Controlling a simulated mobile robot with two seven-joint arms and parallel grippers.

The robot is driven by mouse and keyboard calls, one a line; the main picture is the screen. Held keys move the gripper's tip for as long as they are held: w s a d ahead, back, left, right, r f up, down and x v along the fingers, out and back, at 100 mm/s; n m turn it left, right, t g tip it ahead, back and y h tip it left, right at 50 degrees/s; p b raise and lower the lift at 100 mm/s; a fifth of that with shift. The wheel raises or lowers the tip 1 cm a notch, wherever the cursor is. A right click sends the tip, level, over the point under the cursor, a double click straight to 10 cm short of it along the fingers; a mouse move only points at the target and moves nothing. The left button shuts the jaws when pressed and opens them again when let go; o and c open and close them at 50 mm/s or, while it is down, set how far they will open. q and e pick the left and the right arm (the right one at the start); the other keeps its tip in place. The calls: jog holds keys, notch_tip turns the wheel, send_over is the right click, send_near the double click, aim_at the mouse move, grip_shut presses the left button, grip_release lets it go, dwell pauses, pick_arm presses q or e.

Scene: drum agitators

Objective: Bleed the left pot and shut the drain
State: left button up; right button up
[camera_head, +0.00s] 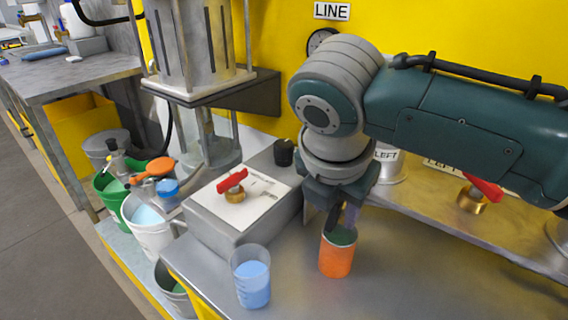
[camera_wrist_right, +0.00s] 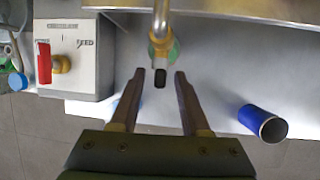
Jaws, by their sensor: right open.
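My right gripper (camera_head: 338,210) comes down over an orange cup (camera_head: 335,258) with dark green inside. In the right wrist view the right gripper (camera_wrist_right: 160,78) is open, with nothing held between its fingers. A metal pipe with a brass fitting and dark tip (camera_wrist_right: 160,75) shows at the fingers, with green (camera_wrist_right: 172,50) behind it. A red lever on a brass valve (camera_head: 472,200) is at the right. My left gripper is out of view.
A grey box (camera_head: 215,233) with a red lever (camera_head: 232,181) stands left of the cup. A beaker of blue liquid (camera_head: 252,284) stands at its front. A blue cylinder (camera_wrist_right: 262,122) shows in the wrist view. Buckets (camera_head: 148,228) stand lower left. The bench front right is clear.

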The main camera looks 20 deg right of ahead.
jog(key=shift+x, duration=0.85)
grip_shut()
jog(key=shift+r, duration=0.1)
